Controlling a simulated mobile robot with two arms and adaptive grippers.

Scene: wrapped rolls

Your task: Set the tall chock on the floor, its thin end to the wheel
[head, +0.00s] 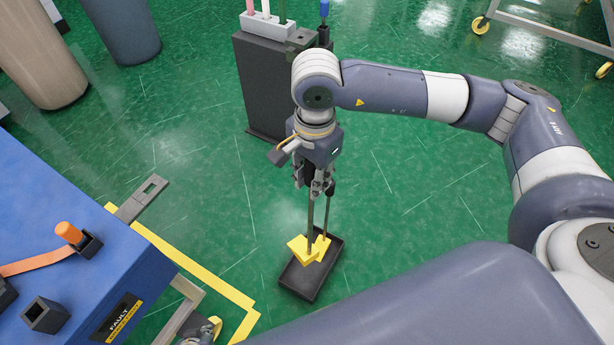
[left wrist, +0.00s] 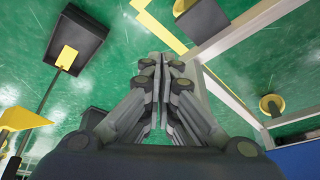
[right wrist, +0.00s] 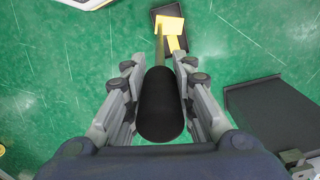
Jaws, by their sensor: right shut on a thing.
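My right gripper (head: 314,188) is shut on the black handle (right wrist: 160,105) of a long-rodded yellow chock (head: 300,247). The rod hangs about upright, with the yellow wedge low over a black tray (head: 298,288); I cannot tell its exact clearance. A second yellow chock (head: 321,247) with its own rod stands in the tray close beside it. Which is taller is unclear. In the left wrist view the tray (left wrist: 92,22) and a chock (left wrist: 67,57) show at upper left. A caster wheel (head: 212,328) is under the blue cart. My left gripper (left wrist: 160,65) looks shut and empty.
The blue cart (head: 70,240) fills the lower left, with yellow floor tape (head: 225,288) beside its frame. A dark cabinet (head: 265,85) stands behind my right gripper. Wrapped rolls (head: 42,60) are at upper left. Green floor between tape and tray is clear.

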